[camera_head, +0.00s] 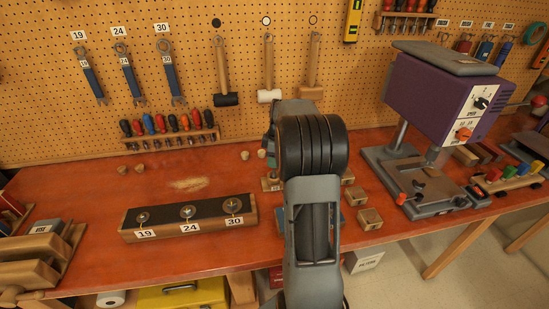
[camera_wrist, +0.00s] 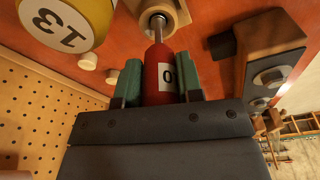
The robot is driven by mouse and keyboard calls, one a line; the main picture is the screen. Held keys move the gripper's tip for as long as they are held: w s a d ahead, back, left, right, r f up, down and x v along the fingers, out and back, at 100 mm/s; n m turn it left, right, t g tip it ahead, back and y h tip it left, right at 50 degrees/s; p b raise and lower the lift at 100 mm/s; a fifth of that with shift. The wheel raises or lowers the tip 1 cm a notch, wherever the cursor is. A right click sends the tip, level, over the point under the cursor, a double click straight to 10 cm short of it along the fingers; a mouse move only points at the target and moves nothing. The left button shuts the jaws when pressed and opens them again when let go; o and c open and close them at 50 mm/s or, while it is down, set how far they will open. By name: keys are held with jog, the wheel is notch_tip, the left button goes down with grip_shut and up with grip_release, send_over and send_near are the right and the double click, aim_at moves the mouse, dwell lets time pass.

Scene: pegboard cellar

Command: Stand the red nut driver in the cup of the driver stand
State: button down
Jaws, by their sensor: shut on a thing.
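In the wrist view the red nut driver (camera_wrist: 158,80), with a white label, is held between the green fingers of my gripper (camera_wrist: 160,84). Its metal shaft points away from my gripper towards a light wooden piece (camera_wrist: 177,14), which looks like the stand's cup. The shaft end overlaps this piece; I cannot tell whether it is inside or above it. A yellow handle marked 13 (camera_wrist: 67,20) is close by at top left. In the head view my arm hides most of the stand and the driver; a green part of my gripper (camera_head: 269,147) shows beside the arm.
A wooden block with sockets marked 19, 24 and 30 (camera_head: 188,229) lies left of my arm. Small wooden blocks (camera_head: 370,219) are to the right. A purple drill press (camera_head: 440,88) stands further right. The pegboard (camera_head: 188,72) carries wrenches, mallets and screwdrivers.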

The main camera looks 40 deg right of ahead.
jog(key=shift+f+b, duration=0.3)
jog(key=shift+f, duration=0.3)
jog(key=c, duration=0.7)
grip_release()
jog(key=shift+r, duration=0.1)
jog(key=shift+r+p, duration=3.65)
jog(key=shift+r, duration=1.35)
